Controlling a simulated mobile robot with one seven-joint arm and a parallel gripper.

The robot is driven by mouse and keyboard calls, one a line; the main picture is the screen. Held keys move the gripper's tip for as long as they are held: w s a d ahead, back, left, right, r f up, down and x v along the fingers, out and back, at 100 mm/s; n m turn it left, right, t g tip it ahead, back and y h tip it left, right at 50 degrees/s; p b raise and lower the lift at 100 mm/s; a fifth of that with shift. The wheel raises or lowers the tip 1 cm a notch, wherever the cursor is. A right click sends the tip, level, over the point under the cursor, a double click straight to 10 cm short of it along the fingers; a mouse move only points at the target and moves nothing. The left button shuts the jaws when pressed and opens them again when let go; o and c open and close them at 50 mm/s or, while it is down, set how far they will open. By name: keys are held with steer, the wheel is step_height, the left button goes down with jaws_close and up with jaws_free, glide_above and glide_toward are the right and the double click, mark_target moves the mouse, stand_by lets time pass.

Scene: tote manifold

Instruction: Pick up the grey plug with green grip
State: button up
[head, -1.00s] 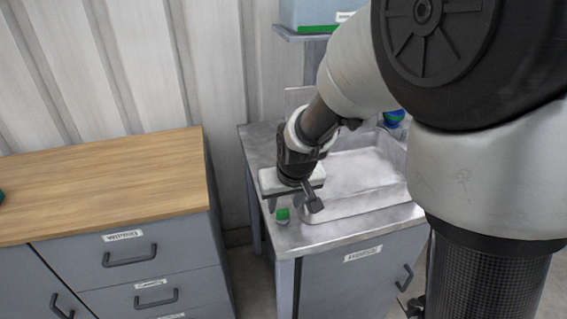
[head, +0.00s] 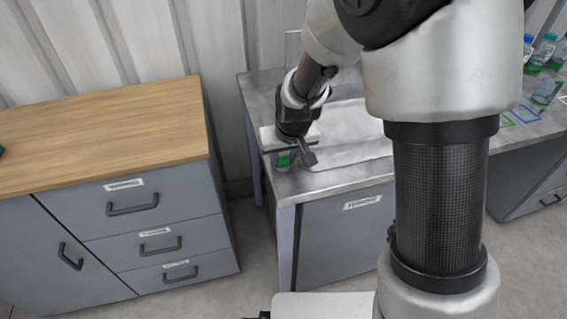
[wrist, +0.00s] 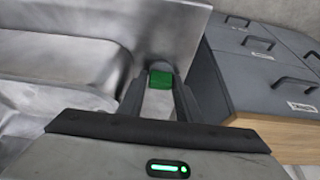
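The plug's green grip (head: 284,160) shows at the front left corner of the metal sink counter, just below my gripper (head: 292,157). In the wrist view the green grip (wrist: 160,78) is near the fingertips, with one dark finger on each side. My gripper (wrist: 162,88) looks open around the grip, and I cannot make out firm contact. The grey body of the plug is mostly hidden beneath the grip.
The metal counter (head: 300,187) has a sink basin (wrist: 75,62) beside the plug. A wood-topped drawer cabinet (head: 110,120) stands to the left across a narrow gap.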

steer(key=shift+c, duration=0.9)
